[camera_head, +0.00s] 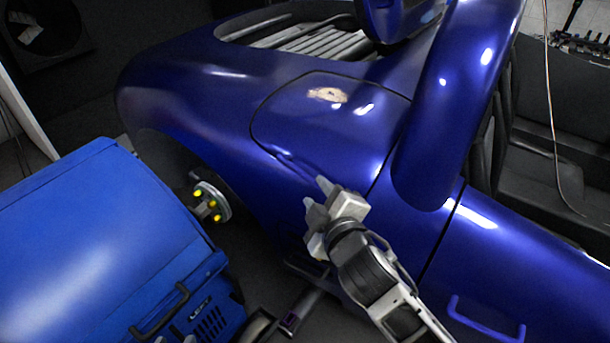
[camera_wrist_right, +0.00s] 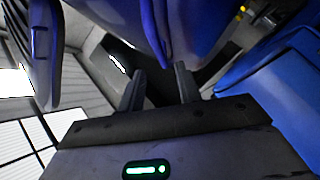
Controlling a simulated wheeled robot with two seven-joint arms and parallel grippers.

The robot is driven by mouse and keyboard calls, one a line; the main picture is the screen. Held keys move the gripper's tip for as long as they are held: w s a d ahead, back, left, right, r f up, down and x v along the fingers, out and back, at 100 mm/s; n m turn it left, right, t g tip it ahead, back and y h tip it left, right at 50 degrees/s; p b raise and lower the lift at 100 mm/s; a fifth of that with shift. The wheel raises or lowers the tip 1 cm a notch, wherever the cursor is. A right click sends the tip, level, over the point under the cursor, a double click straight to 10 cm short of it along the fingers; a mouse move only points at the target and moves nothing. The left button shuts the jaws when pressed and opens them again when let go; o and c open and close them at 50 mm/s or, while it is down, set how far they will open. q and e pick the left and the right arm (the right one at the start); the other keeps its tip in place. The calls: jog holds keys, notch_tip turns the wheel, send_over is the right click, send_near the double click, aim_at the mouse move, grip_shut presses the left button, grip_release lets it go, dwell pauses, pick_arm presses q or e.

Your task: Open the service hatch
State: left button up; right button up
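The service hatch appears to be the outlined panel (camera_head: 300,115) on the blue car body, with a pale worn emblem near its top. It looks flush with the surrounding body, so shut. A slim blue handle or ridge (camera_head: 296,167) runs along its lower left edge. My right gripper (camera_head: 314,199) is open and empty, just below the hatch's lower edge. In the right wrist view my right gripper's fingers (camera_wrist_right: 160,88) are apart, with a blue edge beyond the gap; I cannot tell whether they touch it. My left gripper is not in view.
A blue machine cabinet (camera_head: 90,240) with a dark handle stands at the left. A wheel hub (camera_head: 211,202) with yellow studs lies between it and the car. A blue door handle (camera_head: 485,318) is at the lower right. A large blue curved part (camera_head: 455,100) rises right of the hatch.

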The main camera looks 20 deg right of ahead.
aim_at(306, 178)
jog(key=x, duration=0.8)
jog(key=shift+w+f+b, duration=0.1)
jog(key=shift+w+b, duration=0.1)
jog(key=shift+b, duration=0.15)
grip_shut()
